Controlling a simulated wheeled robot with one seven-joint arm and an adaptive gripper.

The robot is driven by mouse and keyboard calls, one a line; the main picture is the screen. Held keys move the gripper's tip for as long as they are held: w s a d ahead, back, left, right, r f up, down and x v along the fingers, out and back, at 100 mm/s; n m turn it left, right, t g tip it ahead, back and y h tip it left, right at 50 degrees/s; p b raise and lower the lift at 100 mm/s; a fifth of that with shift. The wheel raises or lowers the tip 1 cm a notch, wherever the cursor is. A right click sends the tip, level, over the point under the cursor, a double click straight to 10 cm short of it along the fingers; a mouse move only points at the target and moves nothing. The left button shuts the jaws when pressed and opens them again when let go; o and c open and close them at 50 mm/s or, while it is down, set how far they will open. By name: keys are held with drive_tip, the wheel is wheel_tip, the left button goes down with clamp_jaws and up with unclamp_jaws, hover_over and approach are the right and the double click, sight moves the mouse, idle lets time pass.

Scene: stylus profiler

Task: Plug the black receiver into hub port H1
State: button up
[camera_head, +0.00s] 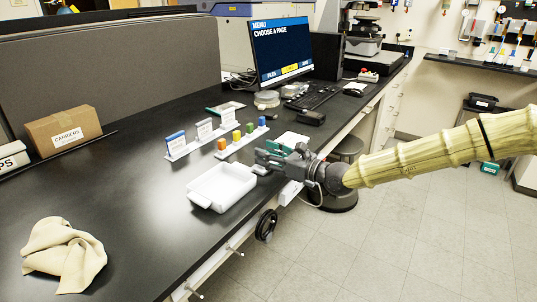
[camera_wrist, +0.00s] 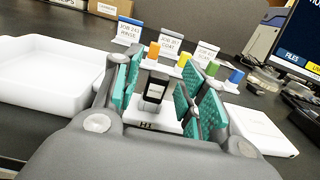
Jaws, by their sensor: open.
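In the wrist view a black receiver (camera_wrist: 155,88) with a pale label stands upright on the white hub (camera_wrist: 167,125), just behind the label H1. Whether it is fully seated in the port cannot be told. My gripper (camera_wrist: 160,78) is open, its teal-padded fingers on either side of the receiver. A gap shows between the receiver and the right finger; on the left side it is narrower. In the head view my gripper (camera_head: 268,155) is low over the bench's front edge and hides the receiver and most of the hub.
A white tray (camera_head: 207,203) lies just left of my gripper. Behind stand a rack with coloured caps (camera_head: 232,149) and small label cards (camera_head: 205,130). A white flat box (camera_wrist: 262,133) lies right of the hub. A beige cloth (camera_head: 62,255) lies front left; a monitor (camera_head: 283,52) stands behind.

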drive_tip(key=p+v, duration=0.1)
drive_tip(key=v, duration=0.6)
drive_tip(key=shift+p, duration=0.3)
idle(0.4)
drive_tip(key=v, duration=1.2)
drive_tip(key=s+a+f+n+g+h+p, duration=0.1)
drive_tip(key=s+a+f+n+g+h, duration=0.3)
drive_tip(key=s+f, duration=0.6)
drive_tip(key=s+a+f+n+g+h+p, duration=0.15)
drive_tip(key=s+f+n+g, duration=0.45)
drive_tip(key=f, duration=0.9)
drive_tip(key=s+d+f+n+h+p, duration=0.1)
drive_tip(key=s+d+f+n+h, duration=0.3)
drive_tip(key=s+f+n, duration=0.3)
drive_tip(key=s+d+f+n+h, duration=0.5)
drive_tip(key=s+f, duration=0.5)
drive_tip(key=s, duration=0.6)
drive_tip(key=shift+d+n+g+p, duration=0.35)
drive_tip(key=shift+d+n, duration=0.65)
drive_tip(key=shift+n, duration=0.4)
